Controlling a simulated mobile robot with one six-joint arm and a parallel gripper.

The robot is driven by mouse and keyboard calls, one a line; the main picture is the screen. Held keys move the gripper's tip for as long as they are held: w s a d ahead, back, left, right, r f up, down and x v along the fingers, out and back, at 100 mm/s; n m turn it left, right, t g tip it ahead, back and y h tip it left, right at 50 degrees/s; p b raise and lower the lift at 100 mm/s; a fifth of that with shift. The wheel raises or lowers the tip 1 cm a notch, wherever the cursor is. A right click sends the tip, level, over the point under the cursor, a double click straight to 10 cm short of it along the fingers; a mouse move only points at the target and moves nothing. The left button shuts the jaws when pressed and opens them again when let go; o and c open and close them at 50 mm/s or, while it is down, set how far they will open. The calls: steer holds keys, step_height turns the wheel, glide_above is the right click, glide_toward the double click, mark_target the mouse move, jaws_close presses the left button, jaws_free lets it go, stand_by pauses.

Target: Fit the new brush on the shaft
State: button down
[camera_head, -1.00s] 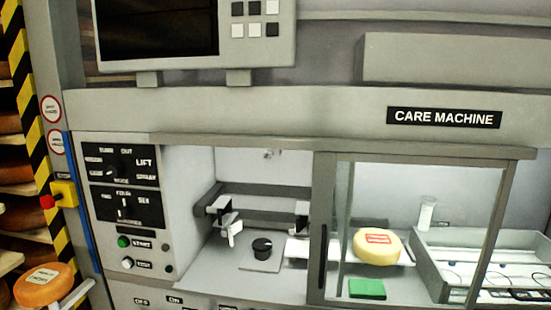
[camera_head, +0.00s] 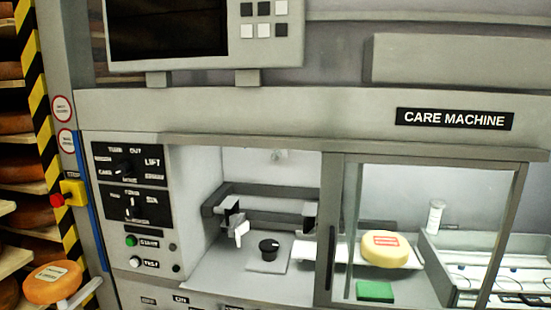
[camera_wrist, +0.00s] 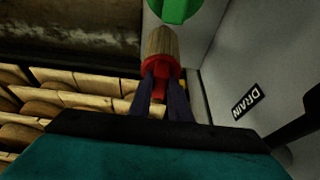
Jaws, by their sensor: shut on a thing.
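In the wrist view my gripper (camera_wrist: 162,88) is shut on the red end of a brush-like piece (camera_wrist: 160,45) with a tan, bristly cylinder. The piece points away from my gripper, towards a green part (camera_wrist: 176,8) at the top edge. I cannot tell whether the tan end touches the green part. My gripper does not show in the head view. I cannot pick out the shaft with certainty. In the machine's open bay, a white piece (camera_head: 241,233) hangs from a dark bracket, beside a black knob (camera_head: 268,246) on a plate.
A yellow cheese wheel (camera_head: 385,252) lies behind the glass door, near a green block (camera_head: 375,291) and a grey tray (camera_head: 433,262). An orange wheel (camera_head: 50,284) is at lower left, near a red stop button (camera_head: 57,200). A DRAIN label (camera_wrist: 246,102) is on the wall beside my gripper.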

steer(key=shift+r+p, duration=1.5)
steer(key=shift+r, duration=2.6)
stand_by(0.6)
step_height(320, 180, up, 3)
steer(key=shift+f+p, duration=0.1)
steer(key=shift+p, duration=0.3)
stand_by(0.5)
